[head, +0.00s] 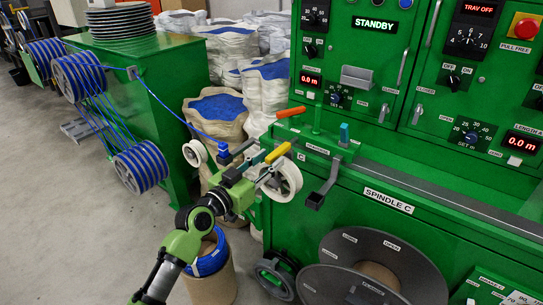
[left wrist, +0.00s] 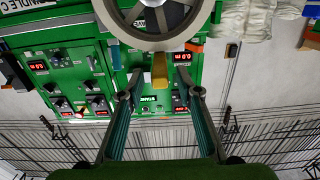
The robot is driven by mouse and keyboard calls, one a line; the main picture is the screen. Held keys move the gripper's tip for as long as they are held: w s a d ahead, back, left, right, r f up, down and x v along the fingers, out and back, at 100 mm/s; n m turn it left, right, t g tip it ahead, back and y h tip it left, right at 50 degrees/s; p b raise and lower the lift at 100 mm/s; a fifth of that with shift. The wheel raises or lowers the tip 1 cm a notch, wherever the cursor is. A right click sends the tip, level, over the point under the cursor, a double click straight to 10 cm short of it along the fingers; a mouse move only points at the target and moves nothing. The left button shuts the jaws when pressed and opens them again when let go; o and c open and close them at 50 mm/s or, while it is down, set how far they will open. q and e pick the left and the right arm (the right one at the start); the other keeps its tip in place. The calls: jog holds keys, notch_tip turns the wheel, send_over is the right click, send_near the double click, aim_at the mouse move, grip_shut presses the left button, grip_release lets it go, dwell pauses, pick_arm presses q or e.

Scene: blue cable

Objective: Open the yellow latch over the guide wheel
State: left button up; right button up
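The yellow latch (head: 278,152) slopes above the white-rimmed guide wheel (head: 290,182) on the front of the green machine. In the left wrist view the latch (left wrist: 160,70) shows end-on just beneath the wheel (left wrist: 155,38), which is cut off by the top edge. My left gripper (head: 262,172) is close to the latch and wheel, partly covering the wheel in the head view. In the left wrist view its two fingers (left wrist: 160,95) are spread wide, and the latch appears between and beyond them. No contact can be made out. My right gripper is not in view.
A blue cable (head: 175,112) runs from the spools at left towards the latch area. A second white wheel (head: 195,153) stands left of my gripper. An orange handle (head: 290,112) sits above the latch. A bin with blue coils (head: 210,258) and a large black reel (head: 420,275) stand below.

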pick_arm(q)
jog(key=shift+x, duration=1)
grip_shut()
jog(key=shift+a, duration=0.1)
